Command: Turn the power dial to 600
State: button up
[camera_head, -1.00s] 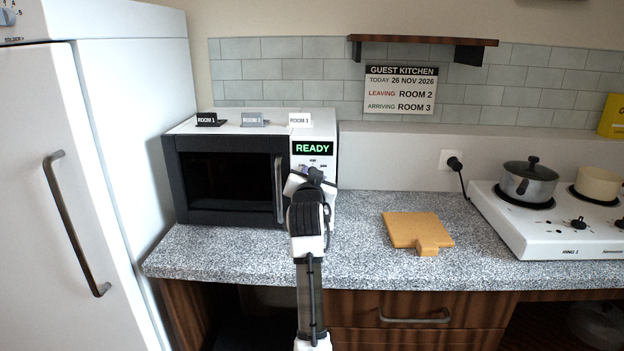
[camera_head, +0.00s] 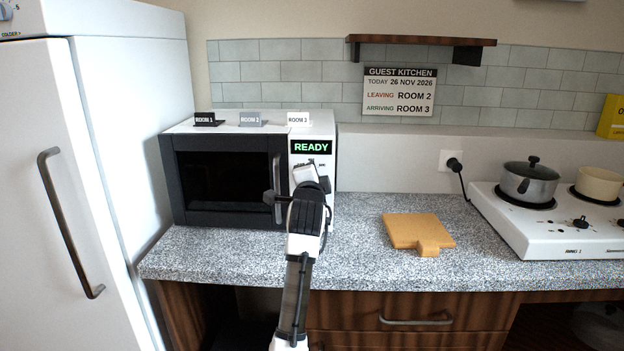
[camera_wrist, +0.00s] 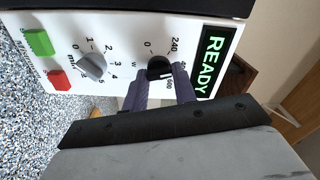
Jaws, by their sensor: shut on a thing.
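The white microwave (camera_head: 312,205) stands on the counter, its display (camera_head: 311,148) reading READY. My gripper (camera_wrist: 160,84) is shut on this dial, one purple-grey finger on each side. In the head view my arm hides the dial and most of the panel. A grey minutes dial (camera_wrist: 93,66) sits beside it.
Green (camera_wrist: 38,42) and red (camera_wrist: 60,80) buttons lie beyond the minutes dial. The microwave door handle (camera_head: 277,188) is close to my wrist. A cutting board (camera_head: 410,230) lies right of the arm on otherwise clear counter; a hob (camera_head: 510,225) with pots stands farther right.

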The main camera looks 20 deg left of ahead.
jog(key=shift+a+f+m+b, duration=0.15)
jog(key=shift+m+b, duration=0.4)
jog(key=shift+m, duration=3.2)
jog(key=shift+d+f+m+b, duration=0.15)
jog(key=shift+m+b, duration=0.4)
jog(key=shift+m, duration=3.2)
jog(key=shift+a, duration=0.1)
jog(key=o, duration=1)
jog(key=shift+s, duration=0.1)
